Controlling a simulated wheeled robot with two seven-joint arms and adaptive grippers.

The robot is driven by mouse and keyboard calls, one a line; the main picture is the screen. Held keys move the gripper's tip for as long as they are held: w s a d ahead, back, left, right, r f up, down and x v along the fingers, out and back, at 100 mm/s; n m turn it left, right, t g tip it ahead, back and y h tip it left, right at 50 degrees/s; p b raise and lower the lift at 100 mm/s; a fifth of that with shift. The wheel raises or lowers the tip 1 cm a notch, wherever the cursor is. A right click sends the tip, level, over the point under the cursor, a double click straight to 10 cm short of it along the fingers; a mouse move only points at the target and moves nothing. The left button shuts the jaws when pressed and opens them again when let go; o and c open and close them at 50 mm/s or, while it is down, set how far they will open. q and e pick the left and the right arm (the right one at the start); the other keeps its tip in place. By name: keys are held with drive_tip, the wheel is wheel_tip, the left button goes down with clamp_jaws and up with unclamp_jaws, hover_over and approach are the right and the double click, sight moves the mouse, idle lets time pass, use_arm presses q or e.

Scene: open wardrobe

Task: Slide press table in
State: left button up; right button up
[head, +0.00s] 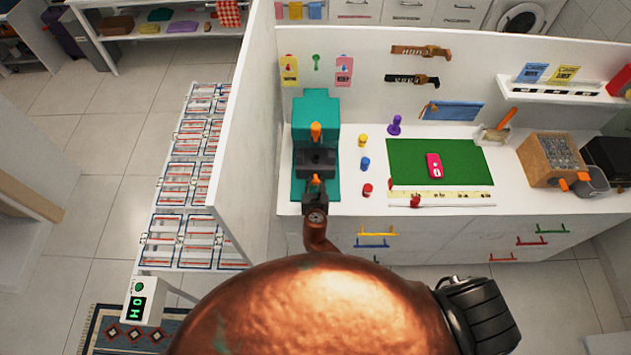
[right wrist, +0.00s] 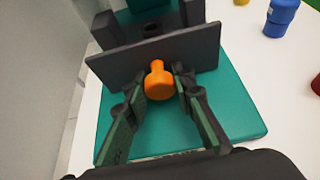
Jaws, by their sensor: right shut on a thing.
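The teal press (head: 316,112) stands at the left end of the white worktop. Its dark grey press table (head: 316,161) lies low at the front of the press, over the teal base. An orange knob sticks out from the table's front plate; the knob (right wrist: 158,82) and plate (right wrist: 150,52) show clearly in the right wrist view. My right gripper (head: 316,190) is at the front of the press, its two fingers (right wrist: 160,84) shut on the orange knob from either side. An orange part (head: 316,132) sits higher on the press. My left gripper is not in view.
A tall white partition (head: 245,130) stands close on the left of the press. Right of it are small yellow (head: 363,140), blue (head: 365,163) and red (head: 367,190) pieces. A green mat (head: 420,155) holds a pink card. Drawers with coloured handles are below.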

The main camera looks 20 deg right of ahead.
sight(316, 172)
drive_tip(key=shift+w+d, duration=0.2)
drive_tip(key=shift+w, duration=0.4)
drive_tip(key=shift+w+d, duration=0.15)
drive_tip(key=shift+w, duration=0.45)
drive_tip(key=shift+w+d+b, duration=0.25)
drive_tip(key=shift+w+d, duration=0.05)
drive_tip(key=shift+w, duration=0.7)
drive_tip(key=shift+w+d+b, duration=0.2)
drive_tip(key=shift+w+d, duration=0.05)
drive_tip(key=shift+w, duration=0.7)
drive_tip(key=o, duration=1.1)
drive_tip(key=shift+o, duration=0.2)
drive_tip(key=shift+s, duration=0.1)
drive_tip(key=p+v, duration=0.4)
drive_tip(key=shift+s+r, duration=0.2)
drive_tip(key=shift+r, duration=0.1)
drive_tip(key=shift+p+v, duration=1.2)
drive_tip(key=shift+v, duration=0.45)
drive_tip(key=shift+a+f, duration=0.1)
